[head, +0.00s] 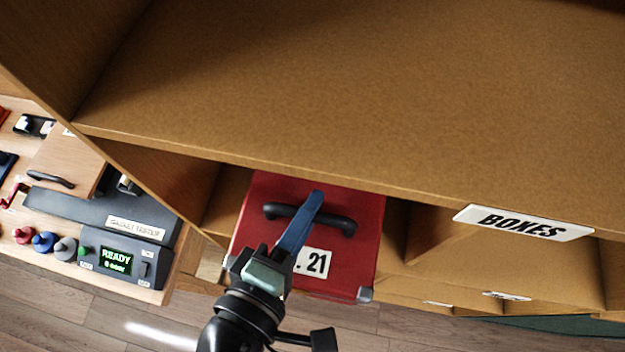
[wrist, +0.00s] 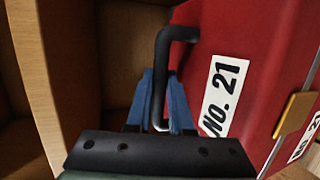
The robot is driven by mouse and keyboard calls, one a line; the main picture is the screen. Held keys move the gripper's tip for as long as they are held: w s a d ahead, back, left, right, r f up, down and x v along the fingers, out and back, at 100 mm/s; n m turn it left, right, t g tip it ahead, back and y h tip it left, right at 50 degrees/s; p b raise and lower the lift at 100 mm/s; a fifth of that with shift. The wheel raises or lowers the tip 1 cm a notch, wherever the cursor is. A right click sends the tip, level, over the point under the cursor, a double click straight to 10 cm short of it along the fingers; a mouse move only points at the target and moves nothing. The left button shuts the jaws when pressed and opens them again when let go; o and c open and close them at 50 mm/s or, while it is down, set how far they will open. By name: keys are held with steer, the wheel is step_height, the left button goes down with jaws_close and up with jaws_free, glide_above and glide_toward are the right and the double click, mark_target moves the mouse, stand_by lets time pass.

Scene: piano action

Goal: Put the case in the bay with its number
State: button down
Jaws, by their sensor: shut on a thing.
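The red case (head: 352,275) has a black handle (head: 345,224) and a white label (head: 313,262) that reads No. 21 in the wrist view (wrist: 222,92). My gripper (head: 308,210) has its blue fingers shut on the handle; the wrist view shows the handle between the fingers (wrist: 160,100). The case is at the leftmost visible bay, under the shelf board, its back part hidden by the board. I cannot tell how deep it sits or whether it rests on the bay floor. Bay labels (head: 507,295) are too oblique to read.
A wooden shelf unit (head: 350,90) with a BOXES sign (head: 523,223) fills the view. Bays right of the case look empty (head: 500,255). Left is a bench with a gasket tester (head: 125,240) showing READY, knobs and a handled wooden box (head: 65,165). A bay wall (wrist: 35,80) stands close left.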

steer(key=w+b, duration=0.2)
steer(key=w, duration=0.1)
steer(key=w+d+b, duration=0.1)
steer(key=w+b, duration=0.1)
steer(key=w, duration=0.1)
steer(key=shift+w+d, duration=0.2)
steer(key=shift+w, duration=0.1)
steer(key=shift+w+d+p, duration=1.1)
steer(key=shift+w+p, duration=0.45)
steer(key=shift+w, duration=4.1)
step_height(320, 180, down, 7)
steer(key=p, duration=0.1)
steer(key=shift+w+r, duration=0.15)
steer(key=shift+r, duration=0.05)
steer(key=shift+f, duration=0.1)
steer(key=c, duration=1.1)
jaws_free()
steer(key=shift+f, duration=0.2)
steer(key=o, duration=0.3)
steer(key=shift+r, duration=0.15)
